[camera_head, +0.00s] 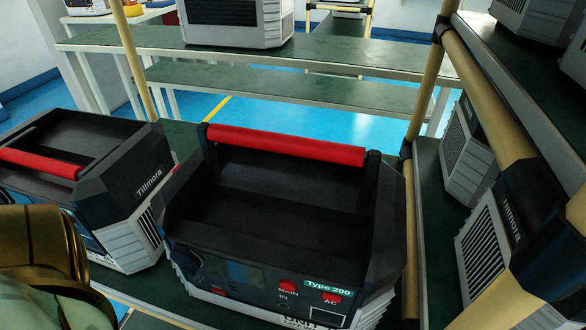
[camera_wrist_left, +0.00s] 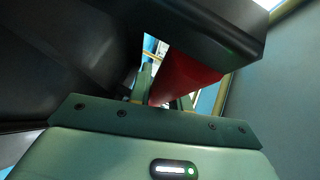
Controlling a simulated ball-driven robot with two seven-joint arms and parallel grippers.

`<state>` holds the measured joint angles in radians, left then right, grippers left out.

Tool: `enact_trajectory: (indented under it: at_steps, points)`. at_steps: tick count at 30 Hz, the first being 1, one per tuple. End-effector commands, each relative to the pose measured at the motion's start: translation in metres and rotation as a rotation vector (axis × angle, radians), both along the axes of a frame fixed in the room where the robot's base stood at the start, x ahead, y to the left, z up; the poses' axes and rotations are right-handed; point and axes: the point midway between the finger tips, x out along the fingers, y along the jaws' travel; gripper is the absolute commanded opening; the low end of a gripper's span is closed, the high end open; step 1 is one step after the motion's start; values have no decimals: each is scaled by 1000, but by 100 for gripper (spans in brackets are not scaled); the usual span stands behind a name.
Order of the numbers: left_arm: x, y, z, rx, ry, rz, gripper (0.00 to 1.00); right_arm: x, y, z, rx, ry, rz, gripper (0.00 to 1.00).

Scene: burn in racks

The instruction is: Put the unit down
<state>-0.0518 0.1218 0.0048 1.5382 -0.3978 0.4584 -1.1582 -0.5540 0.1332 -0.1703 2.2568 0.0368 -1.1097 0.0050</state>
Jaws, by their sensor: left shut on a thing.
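A grey and black Tillmora unit (camera_head: 110,195) with a red handle (camera_head: 38,162) is at the left of the head view, partly cut off by its edge. In the left wrist view, my left gripper (camera_wrist_left: 165,88) is shut on a red handle (camera_wrist_left: 188,78) between dark unit parts. The fingertips are outside the head view, where only part of my left arm shows at lower left. The held handle appears to be the left unit's. I cannot tell whether its underside touches the shelf. My right gripper is not in view.
A second unit (camera_head: 270,210), labelled Type 200, stands close on the right, its red handle free. Beige rack posts (camera_head: 428,85) rise beside it. More units (camera_head: 468,155) fill the right rack. Green shelves (camera_head: 330,88) lie behind, the lower one bare.

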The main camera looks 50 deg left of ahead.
Motion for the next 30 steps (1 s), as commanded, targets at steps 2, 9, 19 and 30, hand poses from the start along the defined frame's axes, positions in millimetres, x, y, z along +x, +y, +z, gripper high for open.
enact_trajectory:
  at_steps: [2, 9, 19, 30]
  points:
    - [3, 0, 4, -6, -16, 1, 0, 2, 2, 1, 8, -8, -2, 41]
    - [4, 0, 5, -6, -18, 0, 0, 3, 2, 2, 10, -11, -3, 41]
    - [1, 0, -1, 1, -3, 0, 41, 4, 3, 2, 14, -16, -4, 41]
    - [-15, 2, 6, 0, -3, 1, 41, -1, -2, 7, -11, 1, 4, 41]
